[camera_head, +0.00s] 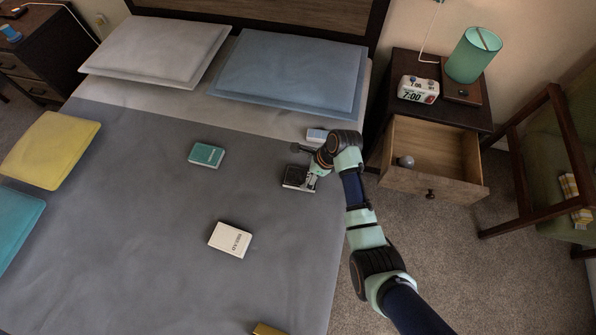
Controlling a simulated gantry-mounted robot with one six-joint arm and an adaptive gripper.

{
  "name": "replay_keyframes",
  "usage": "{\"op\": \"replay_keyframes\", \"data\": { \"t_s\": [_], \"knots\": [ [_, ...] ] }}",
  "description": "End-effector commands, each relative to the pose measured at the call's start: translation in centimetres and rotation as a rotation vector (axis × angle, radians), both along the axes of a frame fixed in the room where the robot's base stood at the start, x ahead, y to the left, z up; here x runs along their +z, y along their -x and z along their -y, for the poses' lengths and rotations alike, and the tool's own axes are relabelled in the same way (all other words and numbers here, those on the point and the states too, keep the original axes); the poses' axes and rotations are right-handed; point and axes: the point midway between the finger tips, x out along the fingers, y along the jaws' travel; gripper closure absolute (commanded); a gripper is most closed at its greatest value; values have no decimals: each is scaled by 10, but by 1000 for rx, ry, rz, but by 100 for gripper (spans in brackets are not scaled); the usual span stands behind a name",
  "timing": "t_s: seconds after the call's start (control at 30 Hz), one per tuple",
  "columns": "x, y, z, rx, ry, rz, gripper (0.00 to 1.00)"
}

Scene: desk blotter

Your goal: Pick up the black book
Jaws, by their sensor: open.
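The black book (296,177) lies flat on the grey bedspread near the bed's right edge. My gripper (312,182) is at the book's right side, reaching down toward it from my arm. The jaws are open. The fingers overlap the book's right end in this view, and I cannot tell whether they touch it. The gripper and wrist hide part of the book's right side.
A teal book (207,155), a white book (230,240) and a light blue item (317,135) lie on the bed (150,270). A nightstand with an open drawer (436,160), a clock (418,90) and a green lamp (473,55) stands right. The bed's middle is mostly clear.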

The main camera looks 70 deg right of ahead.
Motion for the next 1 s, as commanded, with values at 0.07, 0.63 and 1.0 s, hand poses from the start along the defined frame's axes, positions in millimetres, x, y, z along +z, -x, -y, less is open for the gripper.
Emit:
{"op": "replay_keyframes", "data": {
  "t_s": [0.07, 0.63, 1.0],
  "knots": [
    [-10, -3, 0, 1, -1, 0, 0],
    [-46, -19, -1, 1, 2, -1, 17],
    [-46, -19, -1, 1, 2, 0, 59]
  ]
}}
